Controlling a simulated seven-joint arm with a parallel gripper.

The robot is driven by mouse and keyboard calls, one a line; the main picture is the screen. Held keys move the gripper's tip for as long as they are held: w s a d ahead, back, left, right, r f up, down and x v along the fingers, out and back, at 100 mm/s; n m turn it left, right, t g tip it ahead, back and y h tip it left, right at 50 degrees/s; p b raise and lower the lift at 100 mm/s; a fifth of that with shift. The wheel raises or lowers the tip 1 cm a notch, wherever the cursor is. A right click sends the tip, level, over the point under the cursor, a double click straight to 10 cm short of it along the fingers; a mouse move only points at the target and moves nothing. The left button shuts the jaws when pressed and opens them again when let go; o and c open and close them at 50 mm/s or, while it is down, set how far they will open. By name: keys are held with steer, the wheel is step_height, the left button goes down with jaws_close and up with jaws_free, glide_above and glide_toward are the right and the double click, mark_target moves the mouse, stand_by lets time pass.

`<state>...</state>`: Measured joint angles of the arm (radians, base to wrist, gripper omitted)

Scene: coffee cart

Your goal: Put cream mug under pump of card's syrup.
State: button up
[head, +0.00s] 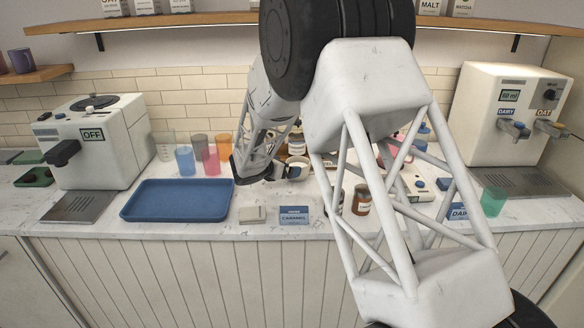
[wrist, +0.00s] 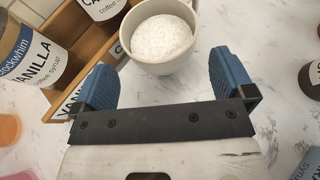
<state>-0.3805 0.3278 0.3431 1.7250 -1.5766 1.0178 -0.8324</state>
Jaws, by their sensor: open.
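The cream mug (wrist: 150,64) shows in the wrist view with a white, speckled surface inside it. My gripper (wrist: 161,68) is open, with its two blue fingers either side of the mug's near part and gaps visible. In the head view a pale mug (head: 298,170) shows beside my gripper, partly hidden by my arm. The card (head: 293,215) at the counter's front reads CARAMEL. A vanilla syrup bottle (wrist: 28,55) and another bottle (wrist: 104,8), its label starting "CA", stand in a wooden rack (wrist: 92,55) left of the mug. The pumps cannot be made out.
A blue tray (head: 178,200) lies left, with coloured cups (head: 184,160) behind it. A brown jar (head: 361,200) stands right of the card. A white machine (head: 92,145) is at left and a milk dispenser (head: 507,115) at right. My arm hides much of the middle.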

steer(key=v, duration=0.6)
stand_by(0.8)
steer(key=s+d+r+m+g+y, duration=0.1)
steer(key=s+d+r+m+g, duration=0.1)
steer(key=s+d+r+m, duration=0.4)
steer(key=s+d+r+m+g, duration=0.2)
steer(key=s+d+m, duration=0.1)
steer(key=s+d, duration=0.55)
steer(key=s+d+r+m+g+y, duration=0.15)
steer(key=s+d+r+m, duration=0.3)
steer(key=s, duration=0.45)
steer(key=s+d+m+y, duration=0.2)
steer(key=s+m, duration=0.5)
steer(key=s, duration=0.8)
steer(key=s+d+m+g+y, duration=0.1)
steer(key=s+m+y, duration=0.4)
steer(key=s, duration=1)
steer(key=shift+s+d+r+m, duration=0.25)
steer(key=shift+d+m, duration=0.25)
steer(key=shift+m, duration=0.35)
